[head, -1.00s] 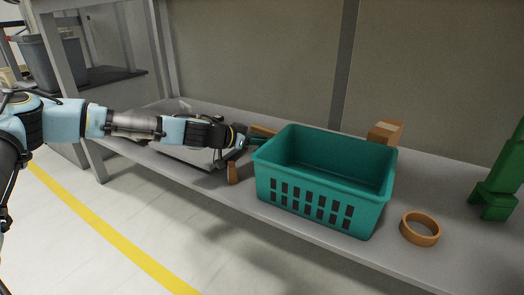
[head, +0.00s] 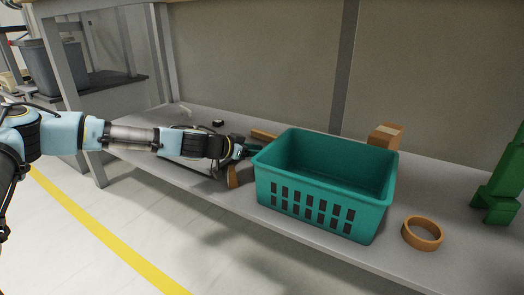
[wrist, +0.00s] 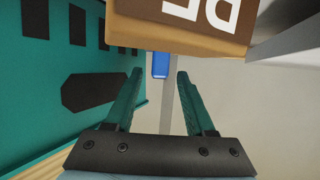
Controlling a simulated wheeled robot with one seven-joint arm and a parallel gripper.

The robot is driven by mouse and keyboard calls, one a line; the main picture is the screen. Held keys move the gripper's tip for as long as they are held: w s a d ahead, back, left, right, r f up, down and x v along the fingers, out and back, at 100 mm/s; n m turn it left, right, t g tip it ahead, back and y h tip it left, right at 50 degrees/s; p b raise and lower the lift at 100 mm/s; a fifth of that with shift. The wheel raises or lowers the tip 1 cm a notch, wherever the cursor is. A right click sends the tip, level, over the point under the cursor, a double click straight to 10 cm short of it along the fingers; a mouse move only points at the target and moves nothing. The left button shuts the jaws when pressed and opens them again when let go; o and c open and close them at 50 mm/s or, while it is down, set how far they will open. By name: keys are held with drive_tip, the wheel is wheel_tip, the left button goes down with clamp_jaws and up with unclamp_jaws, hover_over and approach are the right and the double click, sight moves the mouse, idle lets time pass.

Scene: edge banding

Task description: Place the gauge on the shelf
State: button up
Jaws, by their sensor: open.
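My gripper (head: 250,152) is low over the shelf, at the left end of the teal basket. In the wrist view its two teal fingers (wrist: 158,76) are apart, and nothing is clamped between them. A small blue piece (wrist: 160,65) shows just beyond the fingertips, in line with a narrow grey strip. I cannot tell whether this is the gauge. A small black item (head: 218,123) lies on the grey shelf (head: 300,232) behind my arm; I cannot tell what it is. No gauge is clearly recognisable.
The teal basket (head: 315,210) stands beside my gripper; its wall fills the wrist view's left. A cardboard box (head: 386,137), an orange tape ring (head: 422,233) and a green object (head: 500,185) stand farther right. A brown piece (head: 233,176) is under my gripper.

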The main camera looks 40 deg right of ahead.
drive_tip(key=shift+p+v, duration=1.7)
drive_tip(key=shift+v, duration=3.85)
